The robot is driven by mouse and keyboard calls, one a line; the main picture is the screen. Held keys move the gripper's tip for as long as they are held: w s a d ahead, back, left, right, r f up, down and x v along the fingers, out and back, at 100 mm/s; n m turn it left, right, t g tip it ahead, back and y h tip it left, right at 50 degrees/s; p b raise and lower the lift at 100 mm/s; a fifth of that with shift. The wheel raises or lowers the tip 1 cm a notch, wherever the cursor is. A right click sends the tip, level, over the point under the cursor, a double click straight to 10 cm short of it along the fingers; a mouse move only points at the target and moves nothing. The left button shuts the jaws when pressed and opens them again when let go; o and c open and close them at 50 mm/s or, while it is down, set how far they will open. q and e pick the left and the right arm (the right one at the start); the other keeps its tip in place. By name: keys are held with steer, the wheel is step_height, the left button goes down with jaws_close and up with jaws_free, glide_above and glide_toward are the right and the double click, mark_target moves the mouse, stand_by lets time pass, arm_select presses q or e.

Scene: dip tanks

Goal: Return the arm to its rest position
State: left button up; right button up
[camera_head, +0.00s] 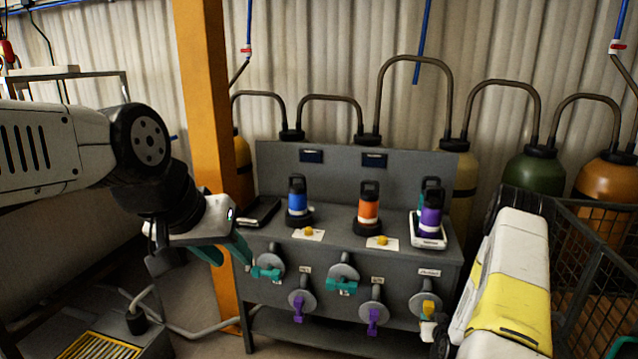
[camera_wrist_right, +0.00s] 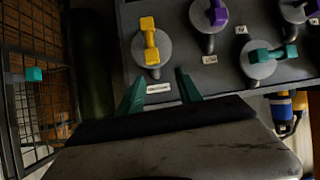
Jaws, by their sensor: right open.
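My right gripper (camera_wrist_right: 160,90) shows in the right wrist view with its two teal fingers apart and nothing between them. It is in front of the grey console, by the valve with the yellow handle (camera_wrist_right: 150,42); that handle also shows in the head view (camera_head: 428,308). In the head view my right arm (camera_head: 510,285) comes in at the lower right and its gripper is mostly hidden. My left gripper (camera_head: 225,252) hangs left of the console, its teal fingers apart and empty, close to the leftmost teal valve handle (camera_head: 266,273).
The grey console (camera_head: 400,255) carries blue (camera_head: 297,204), orange (camera_head: 368,212) and purple (camera_head: 431,219) bottles, with teal and purple valve handles on its front. A wire crate (camera_head: 590,250) stands close to my right arm. An orange post (camera_head: 207,110) rises behind my left gripper.

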steer(key=w+a+r+g+y, duration=0.1)
steer(key=w+a+r, duration=0.1)
steer(key=r, duration=0.6)
steer(key=w+a+r, duration=0.1)
steer(key=w+r, duration=0.1)
steer(key=r, duration=0.6)
steer(key=s+a+r+n+g, duration=0.1)
steer(key=s+a+r, duration=0.15)
steer(key=r, duration=0.45)
steer(key=s+a+r+g, duration=0.1)
steer(key=s+a+r, duration=0.1)
steer(key=a+r, duration=0.35)
steer(key=s+a+r+g+y, duration=0.1)
steer(key=s+a+r, duration=0.2)
steer(key=s, duration=0.6)
steer(key=s+a+r+g+y, duration=0.1)
steer(key=s+a+r, duration=0.2)
steer(key=s+r, duration=0.4)
steer(key=s+a+r+n+y, duration=0.1)
steer(key=s+a+r, duration=0.3)
steer(key=s, duration=0.7)
steer(key=shift+r+g, duration=0.4)
steer(key=shift+r, duration=0.45)
steer(key=shift+w, duration=0.1)
